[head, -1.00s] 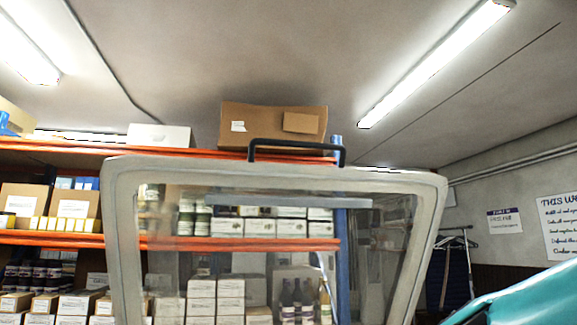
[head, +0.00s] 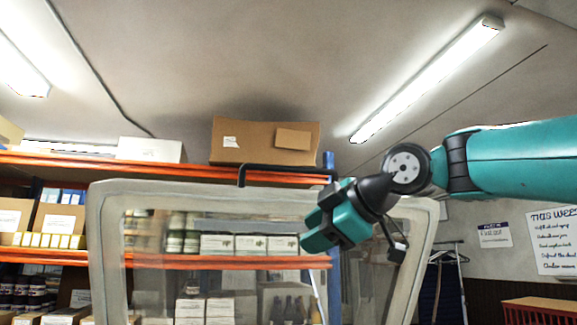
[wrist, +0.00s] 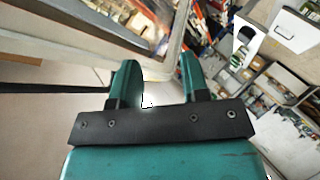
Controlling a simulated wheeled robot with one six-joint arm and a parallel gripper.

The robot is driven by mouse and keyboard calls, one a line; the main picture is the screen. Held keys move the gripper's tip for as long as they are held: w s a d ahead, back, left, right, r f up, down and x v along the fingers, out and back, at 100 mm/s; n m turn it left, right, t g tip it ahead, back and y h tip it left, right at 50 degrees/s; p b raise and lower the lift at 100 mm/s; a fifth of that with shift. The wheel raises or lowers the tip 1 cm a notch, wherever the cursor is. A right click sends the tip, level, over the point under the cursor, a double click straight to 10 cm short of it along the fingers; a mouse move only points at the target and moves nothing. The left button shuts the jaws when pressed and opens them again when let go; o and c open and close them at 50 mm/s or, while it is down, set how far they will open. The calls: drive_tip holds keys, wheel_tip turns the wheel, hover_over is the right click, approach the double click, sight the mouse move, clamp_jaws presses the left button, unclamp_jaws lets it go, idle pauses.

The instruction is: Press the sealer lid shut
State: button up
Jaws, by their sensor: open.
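The sealer lid (head: 105,240) stands raised in the head view, a pale grey frame around a clear window. A black bar handle (head: 285,168) runs along its top edge. My teal gripper (head: 318,232) is in front of the lid's upper right part, just below the right end of the handle; I cannot tell whether it touches. In the wrist view my gripper (wrist: 158,80) has its two fingers apart with nothing between them. The sealer's base is out of the head view.
Orange shelving (head: 60,158) with boxes and jars stands behind the lid. A cardboard box (head: 240,140) sits on the top shelf. A clothes rack (head: 445,250) and a red crate (head: 540,312) are at the right.

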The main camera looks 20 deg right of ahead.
sight(291, 169)
drive_tip(key=s+d+r+n+t+h+p, duration=0.1)
drive_tip(key=d+r+n+t, duration=0.15)
drive_tip(key=r, duration=0.55)
drive_tip(key=s+d+r+n+t+h, duration=0.1)
drive_tip(key=s+d+r+n+t, duration=0.15)
drive_tip(key=r, duration=0.55)
drive_tip(key=shift+g, duration=0.4)
drive_tip(key=shift+w+a+f+p, duration=0.2)
drive_tip(key=shift+w+a+p, duration=0.6)
drive_tip(key=shift+w, duration=2.15)
drive_tip(key=shift+w+a+f+p, duration=0.3)
drive_tip(key=shift+w+p, duration=1)
drive_tip(key=shift+w, duration=1.7)
drive_tip(key=shift+w+a+f+p, duration=0.15)
drive_tip(key=shift+w+a+p, duration=0.7)
drive_tip(key=shift+w, duration=2.1)
drive_tip(key=shift+d, duration=0.25)
clamp_jaws()
